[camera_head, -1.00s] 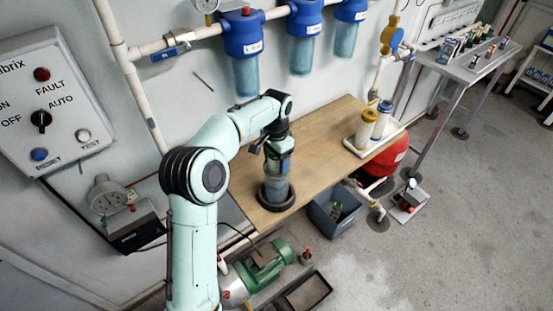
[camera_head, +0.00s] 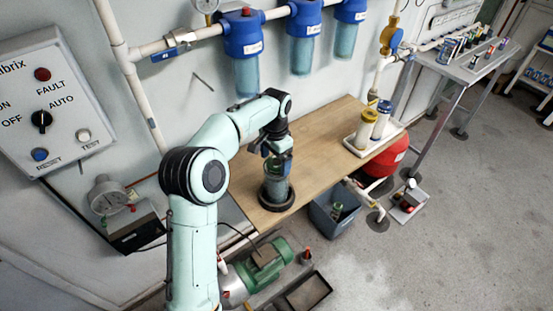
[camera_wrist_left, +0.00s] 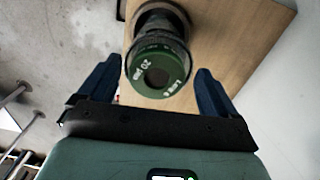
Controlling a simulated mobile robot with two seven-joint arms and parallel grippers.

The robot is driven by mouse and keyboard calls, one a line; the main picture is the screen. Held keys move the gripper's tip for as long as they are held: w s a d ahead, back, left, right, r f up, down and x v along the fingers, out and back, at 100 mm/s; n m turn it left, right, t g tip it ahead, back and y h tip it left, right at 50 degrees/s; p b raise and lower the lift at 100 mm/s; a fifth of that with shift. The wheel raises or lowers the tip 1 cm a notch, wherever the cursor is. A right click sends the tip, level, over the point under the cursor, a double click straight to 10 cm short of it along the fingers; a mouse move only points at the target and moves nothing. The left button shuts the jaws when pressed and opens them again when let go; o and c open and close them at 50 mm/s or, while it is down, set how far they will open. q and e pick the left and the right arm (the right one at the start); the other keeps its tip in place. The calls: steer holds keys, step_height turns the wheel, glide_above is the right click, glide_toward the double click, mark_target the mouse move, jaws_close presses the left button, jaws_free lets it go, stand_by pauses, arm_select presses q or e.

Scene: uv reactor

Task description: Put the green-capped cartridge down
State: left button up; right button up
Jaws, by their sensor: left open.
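The green-capped cartridge (camera_wrist_left: 158,68) shows end-on in the left wrist view, its round green cap with white lettering facing me. In the head view a sliver of green (camera_head: 273,165) shows at the top of a clear bluish bowl (camera_head: 274,188). The bowl stands upright in a black ring (camera_head: 277,204) on the wooden bench. The cartridge appears to be inside the bowl; its lower body is hard to make out. My left gripper (camera_head: 278,162) is open just above the bowl, its dark blue fingers on either side of the cap with gaps visible. My right gripper is not in view.
The wooden bench (camera_head: 325,145) is clear right of the bowl. A white tray (camera_head: 366,146) at its far end holds a yellow-capped and a blue-capped cartridge. Blue-headed filter housings (camera_head: 245,60) hang on the wall pipe. A grey bin (camera_head: 325,222) stands on the floor.

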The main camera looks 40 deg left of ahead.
arm_select(q)
step_height(320, 180, up, 12)
steer(key=p, duration=0.2)
steer(key=shift+w+f, duration=0.15)
steer(key=shift+w, duration=0.05)
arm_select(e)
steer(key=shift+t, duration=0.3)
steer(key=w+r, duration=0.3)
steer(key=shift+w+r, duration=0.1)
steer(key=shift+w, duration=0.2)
arm_select(q)
steer(key=shift+d, duration=0.1)
